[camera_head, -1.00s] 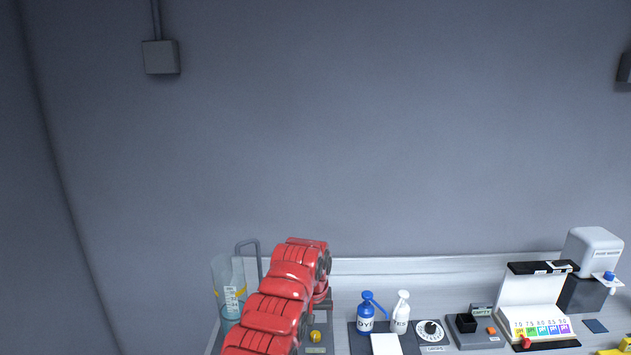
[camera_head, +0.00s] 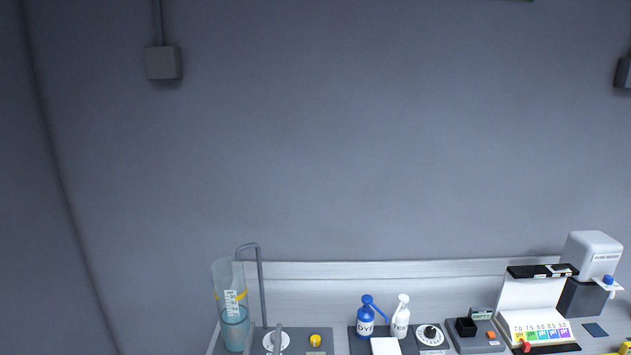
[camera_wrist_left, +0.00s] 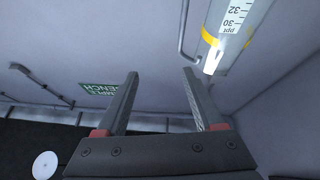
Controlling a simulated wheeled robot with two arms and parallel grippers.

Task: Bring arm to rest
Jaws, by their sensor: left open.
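My left gripper (camera_wrist_left: 160,76) shows only in the left wrist view. Its two dark fingers are spread apart, with nothing between them. The head view shows no part of either arm or gripper. In the wrist view, a clear tube with a ppt scale (camera_wrist_left: 238,22) and a yellow band lies beyond the fingers at upper right, apart from them. My right gripper is in neither view.
In the head view, a clear cylinder (camera_head: 235,330) stands by a bent grey pipe (camera_head: 262,290). A yellow knob (camera_head: 315,340), a blue bottle (camera_head: 365,322), a white bottle (camera_head: 401,322), a colour chart (camera_head: 540,331) and a white dispenser (camera_head: 593,253) line the bench.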

